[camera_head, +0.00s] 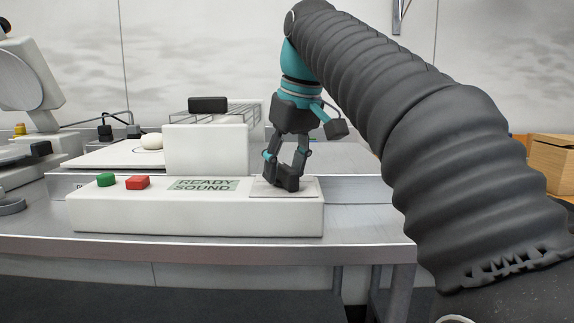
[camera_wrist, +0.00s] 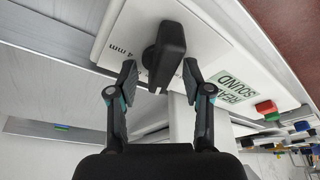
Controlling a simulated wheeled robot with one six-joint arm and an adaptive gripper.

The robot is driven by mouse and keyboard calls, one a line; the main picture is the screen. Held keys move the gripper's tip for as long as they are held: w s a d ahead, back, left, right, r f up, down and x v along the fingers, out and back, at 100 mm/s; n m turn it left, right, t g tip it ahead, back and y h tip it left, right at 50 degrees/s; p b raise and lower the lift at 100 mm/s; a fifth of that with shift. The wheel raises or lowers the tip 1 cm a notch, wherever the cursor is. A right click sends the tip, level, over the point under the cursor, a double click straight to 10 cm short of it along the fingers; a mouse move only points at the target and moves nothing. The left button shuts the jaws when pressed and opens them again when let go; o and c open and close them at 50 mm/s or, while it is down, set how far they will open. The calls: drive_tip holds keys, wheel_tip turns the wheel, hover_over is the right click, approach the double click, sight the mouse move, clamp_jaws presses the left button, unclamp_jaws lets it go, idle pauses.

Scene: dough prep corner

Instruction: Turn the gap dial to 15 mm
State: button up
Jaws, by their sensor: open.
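The gap dial is a black bar-shaped knob (camera_wrist: 165,50) on a pale plate in the wrist view, with "4 mm" printed beside it. Other scale marks are hidden or out of view, and I cannot read the setting. My gripper (camera_wrist: 160,82) is open, with one fingertip on each side of the knob's near end; gaps show on both sides. In the head view my gripper (camera_head: 285,166) points down over the plate (camera_head: 308,188) at the right end of the white control housing (camera_head: 200,218), largely covering the dial there.
A green button (camera_head: 106,180), a red button (camera_head: 138,183) and a "READY SOUND" display (camera_head: 203,185) lie left of the dial. A white upright block (camera_head: 205,150) stands behind the display. The metal bench (camera_head: 365,222) is clear at right.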

sight(285, 165)
drive_tip(key=shift+p+v, duration=0.35)
drive_tip(key=shift+v, duration=2.3)
